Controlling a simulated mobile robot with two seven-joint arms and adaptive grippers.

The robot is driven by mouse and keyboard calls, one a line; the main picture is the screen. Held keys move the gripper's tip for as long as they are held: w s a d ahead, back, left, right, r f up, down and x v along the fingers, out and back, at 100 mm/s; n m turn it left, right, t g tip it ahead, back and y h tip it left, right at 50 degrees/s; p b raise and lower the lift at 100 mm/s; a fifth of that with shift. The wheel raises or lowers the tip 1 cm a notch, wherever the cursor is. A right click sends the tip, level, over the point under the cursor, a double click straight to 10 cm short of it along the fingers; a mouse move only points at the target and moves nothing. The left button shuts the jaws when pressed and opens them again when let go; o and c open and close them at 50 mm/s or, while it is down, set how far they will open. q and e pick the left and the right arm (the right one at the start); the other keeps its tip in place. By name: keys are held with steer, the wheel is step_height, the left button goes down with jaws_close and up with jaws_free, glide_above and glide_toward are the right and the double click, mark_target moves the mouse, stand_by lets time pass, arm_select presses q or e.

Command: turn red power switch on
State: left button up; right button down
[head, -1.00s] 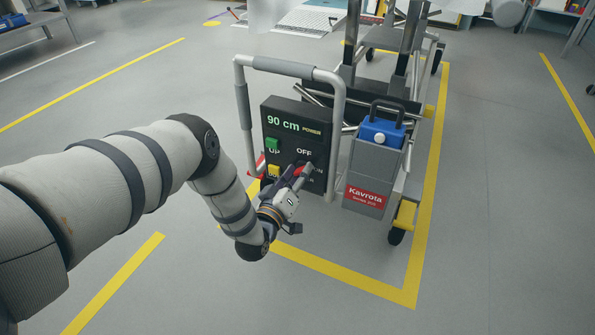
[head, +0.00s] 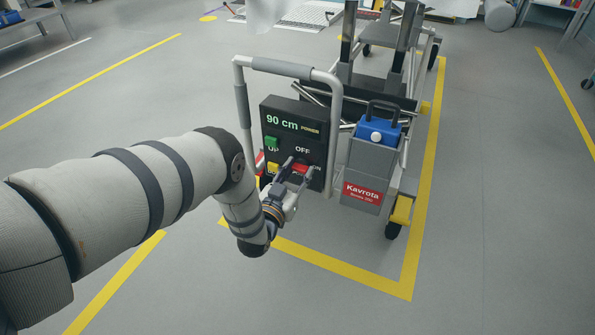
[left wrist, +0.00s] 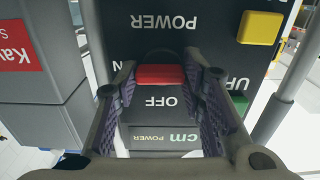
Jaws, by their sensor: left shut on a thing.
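The red power switch (head: 300,168) is on the black control panel (head: 285,111), below the word OFF, with ON at its right. In the left wrist view, upside down, the switch (left wrist: 160,75) shows as a red bar lying across the panel between the fingers. My left gripper (head: 298,166) has one finger on each side of the switch and is shut on it. The exact contact at the fingertips (left wrist: 160,72) is too small to see. My right gripper is not in view.
A green button (head: 271,143) and a yellow button (head: 273,168) sit left of the switch. A grey tube handle (head: 290,67) frames the panel. A grey box with a blue top (head: 378,131) stands close on the right. The floor in front is clear.

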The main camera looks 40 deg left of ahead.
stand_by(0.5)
arm_select(q)
steer(key=o, duration=1.1)
steer(key=shift+o, duration=0.2)
steer(key=v, duration=1.2)
